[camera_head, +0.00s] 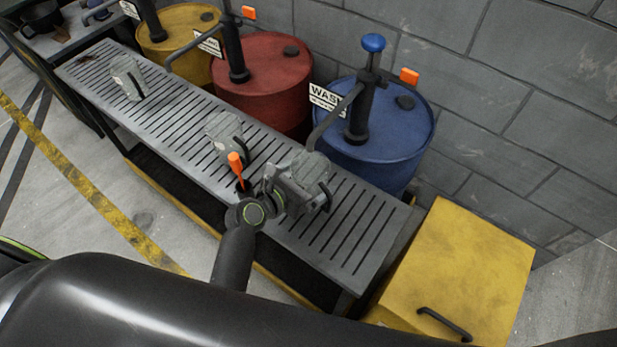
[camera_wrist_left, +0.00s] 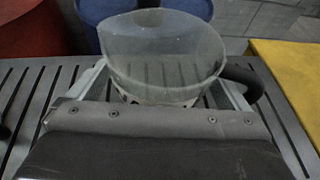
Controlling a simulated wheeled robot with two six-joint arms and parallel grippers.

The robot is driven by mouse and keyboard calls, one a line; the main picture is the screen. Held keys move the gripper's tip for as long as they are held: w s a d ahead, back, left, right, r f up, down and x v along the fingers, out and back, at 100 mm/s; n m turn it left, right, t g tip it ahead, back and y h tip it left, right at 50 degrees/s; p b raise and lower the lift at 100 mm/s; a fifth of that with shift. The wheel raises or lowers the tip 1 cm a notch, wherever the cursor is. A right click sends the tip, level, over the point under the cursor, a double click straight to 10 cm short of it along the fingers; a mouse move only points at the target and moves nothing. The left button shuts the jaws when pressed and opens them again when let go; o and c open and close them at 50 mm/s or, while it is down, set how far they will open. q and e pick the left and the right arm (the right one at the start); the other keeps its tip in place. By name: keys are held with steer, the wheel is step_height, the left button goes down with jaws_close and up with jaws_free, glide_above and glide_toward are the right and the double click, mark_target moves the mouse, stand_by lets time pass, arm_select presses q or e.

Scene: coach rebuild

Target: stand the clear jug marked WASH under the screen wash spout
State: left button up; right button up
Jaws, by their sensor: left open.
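A clear jug (camera_head: 313,166) stands on the slatted bench (camera_head: 355,235), in front of the blue drum. In the left wrist view the jug (camera_wrist_left: 165,50) looks upright, with its black handle to the right; I cannot read its marking. My left gripper (camera_head: 293,183) is open, its fingers on either side of the jug; I cannot tell whether they touch it. The screen wash spout (camera_head: 335,118) curves from the pump on the blue drum (camera_head: 395,145), beside the WASH sign (camera_head: 325,97). Its end appears just above the jug.
Two more clear jugs stand on the bench, one at the middle (camera_head: 222,138) and one farther left (camera_head: 127,80). An orange-handled item (camera_head: 236,165) is close to my left gripper. Red (camera_head: 265,85) and yellow (camera_head: 178,40) drums stand behind; a yellow box (camera_head: 455,265) stands at right.

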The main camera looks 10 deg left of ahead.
arm_select(q)
steer(key=v, duration=1.1)
steer(key=shift+s+a, duration=0.25)
steer(key=shift+s, duration=0.1)
steer(key=shift+r, duration=0.1)
